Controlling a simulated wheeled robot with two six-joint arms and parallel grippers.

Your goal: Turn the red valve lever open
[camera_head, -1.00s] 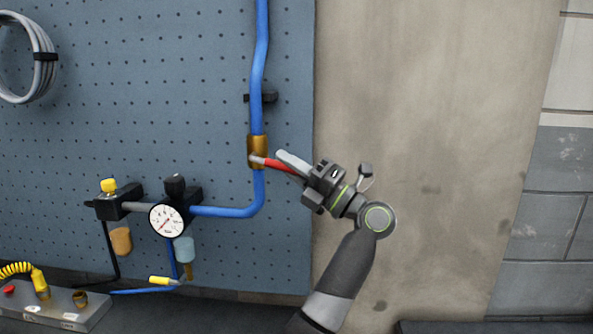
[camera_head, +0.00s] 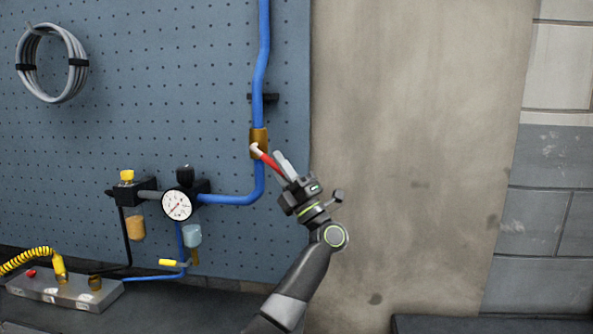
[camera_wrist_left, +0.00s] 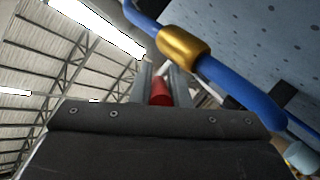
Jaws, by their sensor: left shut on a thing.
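The red valve lever (camera_head: 268,160) joins a brass valve body (camera_head: 258,136) on the vertical blue pipe (camera_head: 262,60). The lever slants down to the right from the valve. My left gripper (camera_head: 282,166) is shut on the lever's outer part, its fingers pointing up and left toward the valve. In the left wrist view the red lever (camera_wrist_left: 160,92) sits between the two grey fingers, and the brass valve body (camera_wrist_left: 185,44) is just beyond. The lever's far end is hidden by the gripper. My right gripper is not in view.
A pressure gauge (camera_head: 177,204) and black fittings are on the pipe at lower left. A grey metal block (camera_head: 65,290) with a yellow coiled hose (camera_head: 28,258) lies below. A cable coil (camera_head: 50,62) hangs on the pegboard. The bare wall at right is clear.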

